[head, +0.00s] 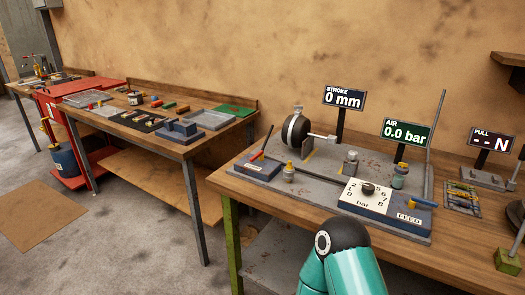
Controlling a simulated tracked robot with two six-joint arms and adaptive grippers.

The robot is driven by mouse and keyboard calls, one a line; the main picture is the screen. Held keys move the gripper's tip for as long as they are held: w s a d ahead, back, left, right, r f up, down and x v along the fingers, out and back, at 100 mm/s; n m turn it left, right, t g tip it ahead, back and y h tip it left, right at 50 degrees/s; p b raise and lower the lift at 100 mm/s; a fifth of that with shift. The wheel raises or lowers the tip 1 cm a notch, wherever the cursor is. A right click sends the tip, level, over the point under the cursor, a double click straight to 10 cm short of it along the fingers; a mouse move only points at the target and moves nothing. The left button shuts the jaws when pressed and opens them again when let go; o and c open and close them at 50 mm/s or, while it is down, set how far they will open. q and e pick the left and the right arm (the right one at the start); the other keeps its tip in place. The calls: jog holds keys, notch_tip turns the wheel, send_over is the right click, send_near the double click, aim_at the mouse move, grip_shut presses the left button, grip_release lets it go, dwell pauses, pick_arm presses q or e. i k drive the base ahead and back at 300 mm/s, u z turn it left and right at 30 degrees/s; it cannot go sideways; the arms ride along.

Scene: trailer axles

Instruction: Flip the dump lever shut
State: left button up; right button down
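A small blue box (258,168) sits at the left end of the grey plate on the right-hand bench. The box's front label is too small to read. Neither gripper shows. Only a teal link of my own arm is in view at bottom centre.
A white dial marked bar (366,197) sits beside the FEED box. A round black brake chamber (296,130) stands behind the red-tipped lever. Displays read STROKE 0 mm (344,98) and AIR 0.0 bar (404,133). A tall rod (437,130) stands at the right rear.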

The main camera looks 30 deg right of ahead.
aim_at(260, 155)
jog(key=z, duration=0.2)
jog(key=i, duration=0.95)
jog(key=z, duration=0.1)
